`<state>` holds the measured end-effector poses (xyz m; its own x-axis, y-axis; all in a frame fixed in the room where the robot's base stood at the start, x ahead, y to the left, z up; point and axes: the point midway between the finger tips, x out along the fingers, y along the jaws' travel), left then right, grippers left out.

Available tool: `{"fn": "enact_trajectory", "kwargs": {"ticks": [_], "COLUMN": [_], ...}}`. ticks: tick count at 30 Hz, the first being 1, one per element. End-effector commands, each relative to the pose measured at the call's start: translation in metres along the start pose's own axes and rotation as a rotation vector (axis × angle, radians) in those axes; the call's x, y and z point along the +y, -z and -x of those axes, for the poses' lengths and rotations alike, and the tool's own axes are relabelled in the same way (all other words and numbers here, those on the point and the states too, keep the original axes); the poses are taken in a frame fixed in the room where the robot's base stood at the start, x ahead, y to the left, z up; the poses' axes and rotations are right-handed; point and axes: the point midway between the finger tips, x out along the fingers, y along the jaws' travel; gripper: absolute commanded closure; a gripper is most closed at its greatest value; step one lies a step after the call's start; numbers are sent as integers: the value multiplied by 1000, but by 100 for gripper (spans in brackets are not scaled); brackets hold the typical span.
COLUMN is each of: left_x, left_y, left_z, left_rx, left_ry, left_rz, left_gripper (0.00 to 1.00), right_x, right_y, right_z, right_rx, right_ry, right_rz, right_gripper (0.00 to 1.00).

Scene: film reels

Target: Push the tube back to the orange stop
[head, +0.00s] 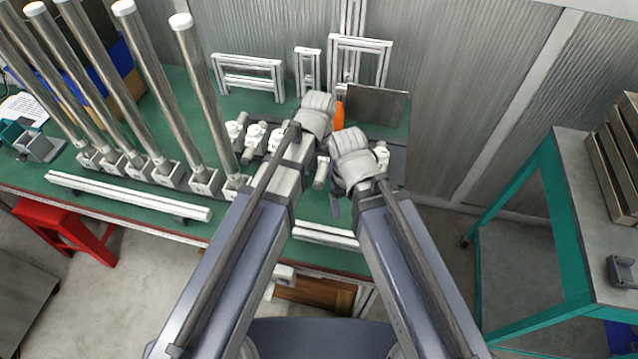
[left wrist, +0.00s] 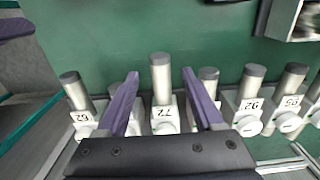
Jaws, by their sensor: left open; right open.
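Several short grey tubes with dark ends stand out of white numbered holders in a row in the left wrist view. The tube in the holder that seems to read 72 (left wrist: 161,95) lies between the two purple fingers of my left gripper (left wrist: 160,74), with a gap on each side. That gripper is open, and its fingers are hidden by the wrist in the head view. An orange piece (head: 339,116), likely the stop, shows just right of my left wrist. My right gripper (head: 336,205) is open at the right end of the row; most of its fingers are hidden.
The green bench (head: 165,85) carries tall steel tubes (head: 205,95) in blocks at left and a white rail (head: 128,195) along the front. White frames (head: 248,75) and a dark plate (head: 376,105) stand at the back. A teal-legged table (head: 585,240) is at right.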

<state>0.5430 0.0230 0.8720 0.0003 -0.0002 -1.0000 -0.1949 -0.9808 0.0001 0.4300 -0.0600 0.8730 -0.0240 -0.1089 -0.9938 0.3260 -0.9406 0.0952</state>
Motion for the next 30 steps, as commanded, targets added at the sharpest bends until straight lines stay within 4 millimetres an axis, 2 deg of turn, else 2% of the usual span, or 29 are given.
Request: {"fn": "enact_trajectory", "kwargs": {"ticks": [1, 9, 20, 30], "left_x": [0, 0, 0, 0], "left_y": [0, 0, 0, 0], "left_z": [-14, -44, -46, -46], "left_rx": [0, 0, 0, 0], "left_ry": [0, 0, 0, 0], "left_rz": [0, 0, 0, 0], "left_gripper": [31, 31, 31, 69], "right_x": [-1, -4, -4, -4], "right_y": [1, 3, 3, 3], "right_z": [-14, -44, -46, -46], "right_rx": [0, 0, 0, 0], "right_ry": [0, 0, 0, 0], "right_rz": [0, 0, 0, 0], "right_gripper": [19, 19, 19, 19]}}
